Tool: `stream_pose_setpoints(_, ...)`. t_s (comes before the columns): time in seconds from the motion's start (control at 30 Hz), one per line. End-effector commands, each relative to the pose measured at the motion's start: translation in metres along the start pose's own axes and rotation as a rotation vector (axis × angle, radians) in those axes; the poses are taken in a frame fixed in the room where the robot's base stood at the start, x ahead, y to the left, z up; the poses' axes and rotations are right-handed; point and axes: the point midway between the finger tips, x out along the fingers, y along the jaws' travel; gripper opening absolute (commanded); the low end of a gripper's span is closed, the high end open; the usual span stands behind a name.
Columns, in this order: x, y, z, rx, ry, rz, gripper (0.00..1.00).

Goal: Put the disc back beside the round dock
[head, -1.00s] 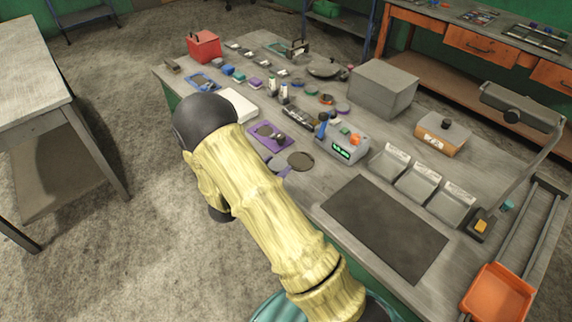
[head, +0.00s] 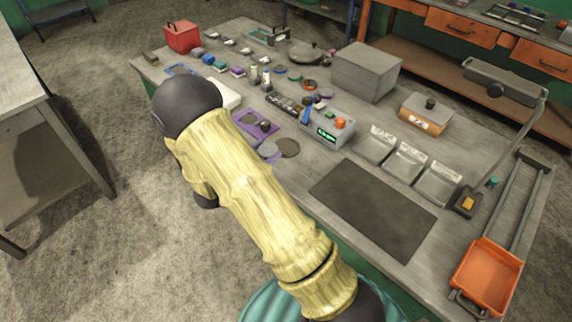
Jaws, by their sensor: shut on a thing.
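A flat grey disc (head: 267,149) shows at the near edge of the bench, just right of my forearm. A purple piece (head: 272,158) shows at its near edge. A darker, brownish round pad (head: 288,147), which may be the round dock, lies close to its right; I cannot tell whether the two touch. My arm crosses the middle of the view and hides my gripper, so neither its fingers nor their grip on anything can be seen.
A purple tray (head: 243,121) lies behind the disc. A grey device with a green display (head: 327,134) stands to the right, near three clear bins (head: 407,162). A dark mat (head: 372,208) is bare. An orange tray (head: 487,275) sits at the near right.

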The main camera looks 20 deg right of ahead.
Motion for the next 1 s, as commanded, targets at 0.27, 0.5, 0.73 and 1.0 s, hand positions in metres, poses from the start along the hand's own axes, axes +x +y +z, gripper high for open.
stream_pose_setpoints(0.27, 0.060, 0.051, -0.013, 0.039, 0.004, 0.228, 0.14)
stream_pose_setpoints(0.5, 0.077, 0.073, -0.023, 0.051, -0.007, 0.314, 0.14)
stream_pose_setpoints(0.73, 0.077, 0.073, -0.025, 0.050, -0.007, 0.314, 0.14)
stream_pose_setpoints(1.0, 0.081, 0.073, 0.003, 0.044, -0.007, 0.314, 0.14)
